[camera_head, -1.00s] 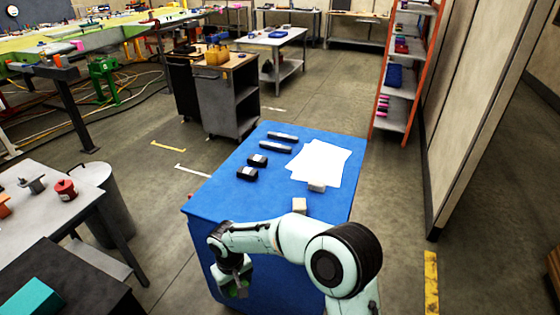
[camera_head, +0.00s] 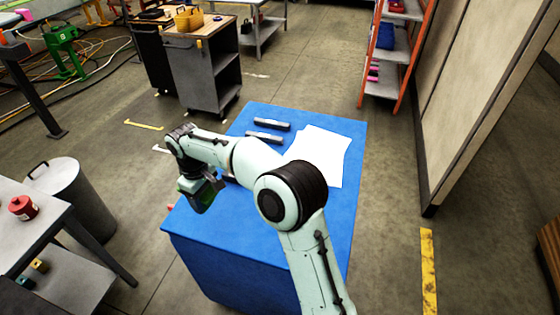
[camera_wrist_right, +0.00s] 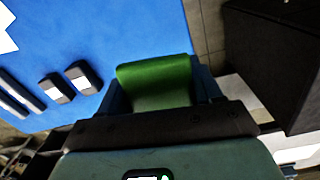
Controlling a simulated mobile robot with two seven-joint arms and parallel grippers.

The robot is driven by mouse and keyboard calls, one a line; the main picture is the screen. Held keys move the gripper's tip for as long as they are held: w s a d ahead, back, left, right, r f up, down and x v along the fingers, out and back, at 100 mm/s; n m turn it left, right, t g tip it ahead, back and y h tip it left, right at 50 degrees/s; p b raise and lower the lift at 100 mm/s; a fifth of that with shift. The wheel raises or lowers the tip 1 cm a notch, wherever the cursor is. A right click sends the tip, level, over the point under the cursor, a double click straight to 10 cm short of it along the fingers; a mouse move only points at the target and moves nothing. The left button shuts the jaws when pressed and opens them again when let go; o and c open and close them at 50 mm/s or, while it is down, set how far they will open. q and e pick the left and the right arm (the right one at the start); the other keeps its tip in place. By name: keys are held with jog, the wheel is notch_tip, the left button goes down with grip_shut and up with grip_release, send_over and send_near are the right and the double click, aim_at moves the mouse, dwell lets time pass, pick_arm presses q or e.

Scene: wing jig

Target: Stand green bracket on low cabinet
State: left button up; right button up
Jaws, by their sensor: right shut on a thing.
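The green bracket (camera_wrist_right: 155,82) is held between the fingers of my right gripper in the right wrist view. In the head view my right gripper (camera_head: 203,198) points down at the left edge of the low blue cabinet (camera_head: 225,250), with a bit of the green bracket (camera_head: 206,200) showing. The gripper is shut on the bracket and appears to be above the cabinet top's level; I cannot tell the exact gap. The blue cabinet top (camera_wrist_right: 110,25) also shows in the right wrist view. My left gripper is not in view.
White sheets (camera_head: 322,150) and several dark items, such as a dark bar (camera_head: 272,125), lie on the cabinet top. Its front part is bare. A grey bin (camera_head: 75,195) and a table with a red can (camera_head: 22,207) stand left. An orange shelf (camera_head: 390,50) stands behind.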

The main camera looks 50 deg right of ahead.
notch_tip(320, 180, up, 8)
jog(key=f+n, duration=0.1)
jog(key=n, duration=0.1)
send_over(223, 220)
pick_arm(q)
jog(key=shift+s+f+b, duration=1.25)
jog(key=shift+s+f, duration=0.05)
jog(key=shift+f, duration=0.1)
pick_arm(e)
jog(key=shift+s+f, duration=0.1)
jog(key=shift+f, duration=9.45)
jog(key=shift+f, duration=0.15)
jog(key=o, duration=1.3)
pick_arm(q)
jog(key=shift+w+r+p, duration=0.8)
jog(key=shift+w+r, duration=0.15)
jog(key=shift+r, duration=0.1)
pick_arm(e)
notch_tip(223, 220, up, 12)
